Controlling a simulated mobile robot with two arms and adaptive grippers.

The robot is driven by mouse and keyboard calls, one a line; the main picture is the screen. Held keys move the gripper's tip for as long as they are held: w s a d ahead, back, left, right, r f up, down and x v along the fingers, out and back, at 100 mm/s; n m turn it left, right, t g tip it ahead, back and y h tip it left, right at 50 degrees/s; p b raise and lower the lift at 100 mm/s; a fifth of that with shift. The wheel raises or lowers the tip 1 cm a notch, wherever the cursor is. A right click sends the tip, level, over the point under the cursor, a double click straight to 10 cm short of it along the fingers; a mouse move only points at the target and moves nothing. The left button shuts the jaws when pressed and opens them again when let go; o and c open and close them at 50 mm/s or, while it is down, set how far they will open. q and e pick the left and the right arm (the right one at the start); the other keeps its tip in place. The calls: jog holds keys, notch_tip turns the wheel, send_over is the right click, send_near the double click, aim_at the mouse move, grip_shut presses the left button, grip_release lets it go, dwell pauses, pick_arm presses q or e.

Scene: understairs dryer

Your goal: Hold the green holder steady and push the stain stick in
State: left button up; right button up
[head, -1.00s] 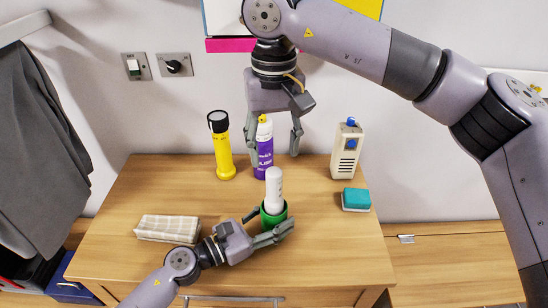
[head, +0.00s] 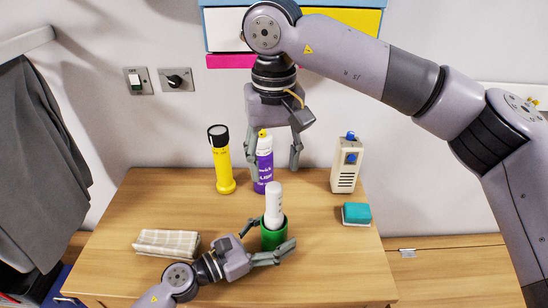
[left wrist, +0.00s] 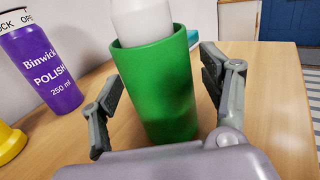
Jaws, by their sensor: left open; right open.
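The green holder (head: 273,238) stands upright on the wooden worktop near its front middle. The white stain stick (head: 273,203) stands upright with its lower end inside the holder's mouth and most of its length above the rim. My left gripper (head: 264,243) is open, with one finger on each side of the holder. In the left wrist view, the holder (left wrist: 160,95) stands between the spread fingers, with a visible gap on the left; contact on the right is unclear. The stick (left wrist: 142,20) is cut off above. My right gripper (head: 275,166) is open and empty, pointing down above the stick.
A purple polish can (head: 264,170) stands behind the stick, partly behind my right gripper. A yellow torch (head: 221,165) is left of it. A beige device (head: 345,170) and a teal sponge (head: 356,214) are at the right. A folded cloth (head: 166,243) lies front left.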

aim_at(274, 185)
pick_arm(q)
jog(key=v, duration=1.1)
jog(key=shift+a+f, duration=0.1)
jog(key=b+v, duration=0.3)
jog(key=v, duration=0.5)
jog(key=shift+s+a+f+b, duration=0.15)
jog(key=shift+s+a+b, duration=0.1)
jog(key=shift+a+b, duration=0.1)
pick_arm(e)
notch_tip(274, 185, down, 4)
jog(key=shift+r, duration=0.15)
pick_arm(q)
jog(key=shift+s+a, duration=0.25)
jog(key=shift+a, duration=0.05)
notch_tip(274, 185, up, 8)
jog(key=p, duration=0.7)
jog(key=shift+f, duration=0.2)
pick_arm(e)
notch_tip(274, 185, up, 9)
